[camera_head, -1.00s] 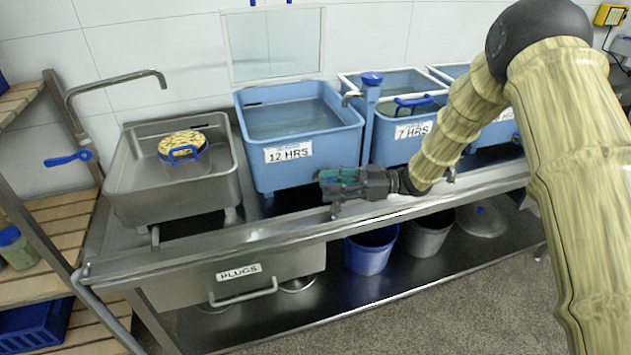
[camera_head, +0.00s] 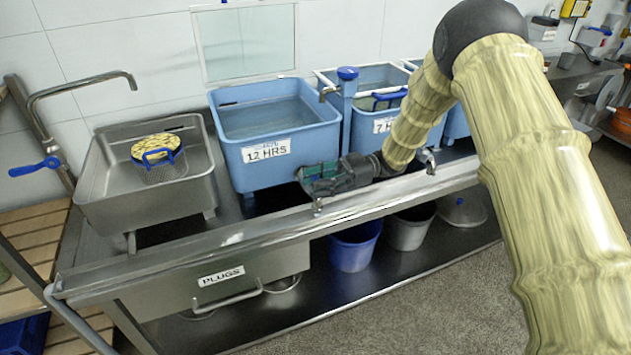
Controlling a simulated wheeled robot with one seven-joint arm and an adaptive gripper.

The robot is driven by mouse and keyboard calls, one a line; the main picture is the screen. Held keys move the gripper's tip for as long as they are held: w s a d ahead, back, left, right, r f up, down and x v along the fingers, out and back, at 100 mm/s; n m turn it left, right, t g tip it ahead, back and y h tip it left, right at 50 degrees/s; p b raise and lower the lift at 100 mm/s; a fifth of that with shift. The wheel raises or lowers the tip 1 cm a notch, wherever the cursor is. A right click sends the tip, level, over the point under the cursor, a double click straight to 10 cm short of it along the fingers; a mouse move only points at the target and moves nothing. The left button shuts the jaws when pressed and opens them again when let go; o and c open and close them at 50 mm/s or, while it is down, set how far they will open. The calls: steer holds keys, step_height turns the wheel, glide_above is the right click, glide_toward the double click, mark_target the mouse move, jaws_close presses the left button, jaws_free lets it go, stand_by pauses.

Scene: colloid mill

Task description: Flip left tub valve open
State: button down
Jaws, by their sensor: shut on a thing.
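The left blue tub (camera_head: 285,165) has a "12 HRS" label and holds liquid. It stands on the steel bench, right of the steel sink. My gripper (camera_head: 308,181) is low in front of this tub's front right corner, reaching in from the right. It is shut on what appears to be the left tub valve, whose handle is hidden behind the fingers. A small metal spout (camera_head: 318,206) shows just below the gripper. I cannot tell the handle's angle.
A steel sink (camera_head: 150,205) with a tap stands at left. The "7 HRS" tub (camera_head: 372,138), with its own valve (camera_head: 430,162), stands right. A "PLUGS" drawer (camera_head: 226,290) is below the bench. A blue bucket (camera_head: 355,250) and grey bucket (camera_head: 408,230) stand on the lower shelf.

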steer(key=c, duration=0.8)
jaws_free()
steer(key=shift+d+r, duration=0.1)
steer(key=shift+d, duration=0.05)
steer(key=v, duration=1.2)
